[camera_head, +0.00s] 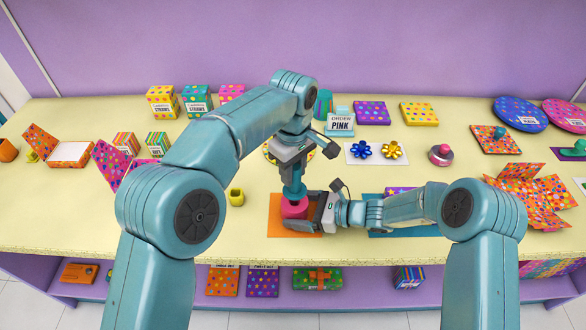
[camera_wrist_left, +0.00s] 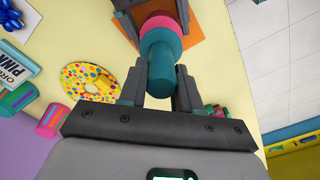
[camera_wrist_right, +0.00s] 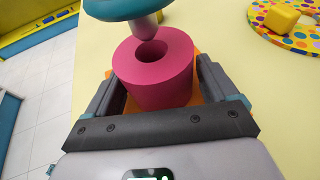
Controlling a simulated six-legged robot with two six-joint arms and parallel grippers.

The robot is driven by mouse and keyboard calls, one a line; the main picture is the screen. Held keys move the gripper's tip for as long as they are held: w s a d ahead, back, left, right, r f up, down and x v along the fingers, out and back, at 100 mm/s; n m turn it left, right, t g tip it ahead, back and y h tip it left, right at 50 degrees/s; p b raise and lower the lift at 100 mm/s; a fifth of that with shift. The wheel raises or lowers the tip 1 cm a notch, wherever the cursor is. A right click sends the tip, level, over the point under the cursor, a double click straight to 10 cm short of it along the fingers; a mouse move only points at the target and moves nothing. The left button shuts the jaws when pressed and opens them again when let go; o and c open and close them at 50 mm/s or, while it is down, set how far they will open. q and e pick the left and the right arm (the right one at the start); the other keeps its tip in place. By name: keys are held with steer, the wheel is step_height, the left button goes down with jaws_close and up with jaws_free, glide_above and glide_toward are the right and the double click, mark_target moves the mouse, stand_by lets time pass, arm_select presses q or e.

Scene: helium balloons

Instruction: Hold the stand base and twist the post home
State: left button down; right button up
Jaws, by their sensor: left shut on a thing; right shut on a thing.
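The pink stand base (camera_head: 293,209) is a thick ring on an orange mat (camera_head: 276,217). My right gripper (camera_head: 306,210) is shut around its sides; the right wrist view shows the base (camera_wrist_right: 150,88) between the fingers, its round hole facing up. My left gripper (camera_head: 293,178) is shut on the teal post (camera_head: 294,191) and holds it upright above the base. In the right wrist view, the post's wide teal disc (camera_wrist_right: 128,8) and pale tip (camera_wrist_right: 147,27) are over the hole. The tip overlaps the hole's upper edge; I cannot tell if it has entered.
A yellow cup (camera_head: 236,195) stands left of the mat. A dotted ring (camera_wrist_left: 88,82) with a yellow piece lies behind the grippers. A blue mat (camera_head: 405,231) lies under my right arm.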

mark_target(295, 180)
arm_select(q)
steer(key=shift+f, duration=1.95)
arm_select(e)
steer(key=shift+f, duration=0.1)
arm_select(q)
steer(key=m, duration=0.3)
steer(key=shift+w, duration=0.1)
steer(key=shift+d+r+m, duration=0.1)
steer(key=shift+m, duration=0.3)
steer(key=m, duration=0.2)
steer(key=shift+m, duration=0.3)
steer(key=m, duration=0.2)
steer(key=shift+d+m, duration=0.1)
steer(key=shift+m, duration=0.5)
